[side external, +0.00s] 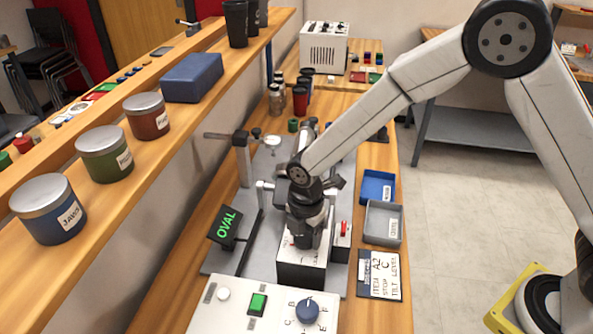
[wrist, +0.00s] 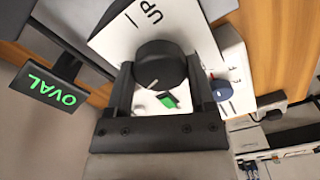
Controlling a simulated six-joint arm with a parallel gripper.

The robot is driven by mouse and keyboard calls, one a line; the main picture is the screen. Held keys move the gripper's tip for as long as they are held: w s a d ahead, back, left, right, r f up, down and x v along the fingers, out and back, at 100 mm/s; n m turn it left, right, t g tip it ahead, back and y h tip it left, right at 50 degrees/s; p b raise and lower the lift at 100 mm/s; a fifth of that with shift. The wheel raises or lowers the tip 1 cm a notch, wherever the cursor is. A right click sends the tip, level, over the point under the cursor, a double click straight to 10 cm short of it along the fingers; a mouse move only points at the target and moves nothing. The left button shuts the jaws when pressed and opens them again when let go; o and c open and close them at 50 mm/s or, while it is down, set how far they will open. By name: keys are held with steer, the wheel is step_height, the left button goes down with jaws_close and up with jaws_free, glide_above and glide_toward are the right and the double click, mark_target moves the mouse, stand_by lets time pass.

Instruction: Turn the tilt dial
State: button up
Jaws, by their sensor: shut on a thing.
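The dial (wrist: 160,63) is a round black knob with a pale pointer line, on a white face marked "UP". My gripper (wrist: 160,72) is shut on it, one dark finger on each side. In the side view my gripper (side external: 305,228) points down onto the box with the white top (side external: 303,270). There it hides the dial. The pointer line faces the lower left in the wrist view. A card (side external: 380,275) right of the box has printed lines, among them "TILT LEVEL".
A front panel (side external: 205,320) carries a green button (side external: 257,303) and a blue knob (side external: 307,309). A sign reading "OVAL" (side external: 225,226) stands left of the box. A red switch (side external: 344,229), blue tray (side external: 377,187) and grey tray (side external: 383,222) are on the right.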

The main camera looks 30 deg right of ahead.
mark_target(305, 234)
steer(key=m, duration=0.5)
steer(key=shift+m, duration=0.3)
steer(key=m, duration=1)
steer(key=shift+m, duration=0.4)
steer(key=m, duration=0.5)
steer(key=o, duration=1.2)
steer(key=shift+r, duration=0.1)
steer(key=shift+r, duration=3.85)
steer(key=shift+r, duration=0.1)
